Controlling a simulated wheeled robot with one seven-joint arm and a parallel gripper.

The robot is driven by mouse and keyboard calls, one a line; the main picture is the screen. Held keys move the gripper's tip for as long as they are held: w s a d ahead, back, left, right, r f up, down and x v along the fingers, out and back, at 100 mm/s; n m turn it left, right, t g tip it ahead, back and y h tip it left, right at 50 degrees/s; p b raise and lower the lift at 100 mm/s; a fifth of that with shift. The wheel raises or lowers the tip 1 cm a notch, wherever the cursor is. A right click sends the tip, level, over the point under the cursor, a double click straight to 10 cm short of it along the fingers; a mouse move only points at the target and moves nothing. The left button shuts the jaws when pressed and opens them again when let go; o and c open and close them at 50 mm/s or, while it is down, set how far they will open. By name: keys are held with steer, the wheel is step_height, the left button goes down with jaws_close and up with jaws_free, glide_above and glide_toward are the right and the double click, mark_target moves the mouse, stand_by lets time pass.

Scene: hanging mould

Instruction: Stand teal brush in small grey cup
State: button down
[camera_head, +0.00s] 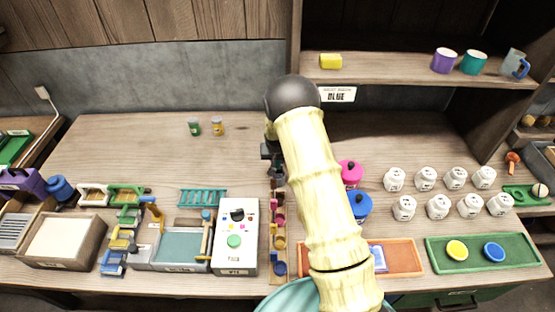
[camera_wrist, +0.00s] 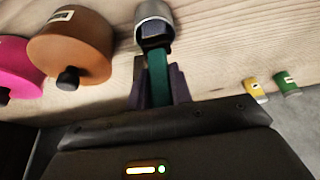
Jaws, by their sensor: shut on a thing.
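In the wrist view, my gripper (camera_wrist: 158,85) is shut on the teal brush (camera_wrist: 157,75), whose teal length shows between the dark fingers. The small grey cup (camera_wrist: 153,8) is just beyond the fingertips at the top. The brush's dark far end overlaps the cup's opening; I cannot tell whether it is inside or only in front of it. In the head view, part of my gripper (camera_head: 272,155) shows past my arm; the brush and the cup are hidden there.
A brown round pot (camera_wrist: 75,50) and a pink one (camera_wrist: 15,70) stand beside the cup in the wrist view. Green (camera_wrist: 286,84) and yellow (camera_wrist: 255,89) small jars are on the other side. The counter's back left (camera_head: 120,150) is clear. White jars (camera_head: 437,206) stand at right.

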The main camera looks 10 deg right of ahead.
steer(key=c, duration=1.2)
jaws_free()
steer(key=shift+o, duration=0.2)
steer(key=shift+r, duration=0.1)
steer(key=b+v, duration=0.3)
steer(key=v, duration=1.4)
steer(key=shift+b, duration=0.35)
steer(key=shift+s+r, duration=0.1)
steer(key=s+d+n+g+y, duration=0.1)
steer(key=s+n, duration=0.1)
steer(key=s, duration=2.3)
steer(key=shift+s+d+r+g, duration=0.2)
steer(key=shift+s+r+g, duration=0.1)
steer(key=shift+g, duration=0.1)
